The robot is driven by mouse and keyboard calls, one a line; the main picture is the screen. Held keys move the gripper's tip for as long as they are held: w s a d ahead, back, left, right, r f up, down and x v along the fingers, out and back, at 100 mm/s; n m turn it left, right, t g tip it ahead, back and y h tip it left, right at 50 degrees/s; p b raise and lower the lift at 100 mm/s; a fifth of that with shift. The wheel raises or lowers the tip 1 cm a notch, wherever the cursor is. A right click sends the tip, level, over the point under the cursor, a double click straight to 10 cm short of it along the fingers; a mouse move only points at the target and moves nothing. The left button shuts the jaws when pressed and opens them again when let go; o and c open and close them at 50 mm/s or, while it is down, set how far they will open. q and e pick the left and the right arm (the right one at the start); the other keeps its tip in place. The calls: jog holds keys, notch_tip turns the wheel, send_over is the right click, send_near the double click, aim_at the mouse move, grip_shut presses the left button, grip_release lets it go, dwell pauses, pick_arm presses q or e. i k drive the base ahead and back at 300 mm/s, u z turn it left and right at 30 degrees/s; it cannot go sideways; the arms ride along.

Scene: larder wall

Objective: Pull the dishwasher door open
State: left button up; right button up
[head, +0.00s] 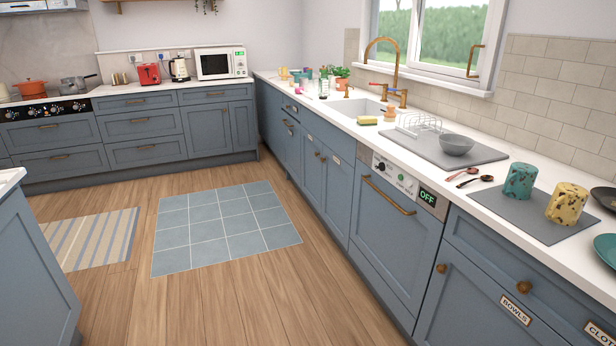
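The dishwasher (390,235) is built into the right-hand run of blue cabinets. Its blue front door is closed, flush with its neighbours. A brass bar handle (388,195) runs across the top of the door. Above it is a control strip (397,178) with a knob and a green "OFF" display (428,196). Neither of my grippers shows in the head view.
Wooden floor (330,305) in front of the dishwasher is clear, with a blue tiled mat (225,225) and a striped rug (95,238) to the left. A cabinet corner (35,275) stands at lower left. Mugs, bowls and spoons sit on the counter above.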

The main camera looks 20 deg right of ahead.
aim_at(402, 240)
jog(key=u, duration=0.05)
jog(key=i, duration=1.95)
jog(key=z, duration=1.45)
jog(key=i, duration=1.1)
jog(key=z, duration=1.15)
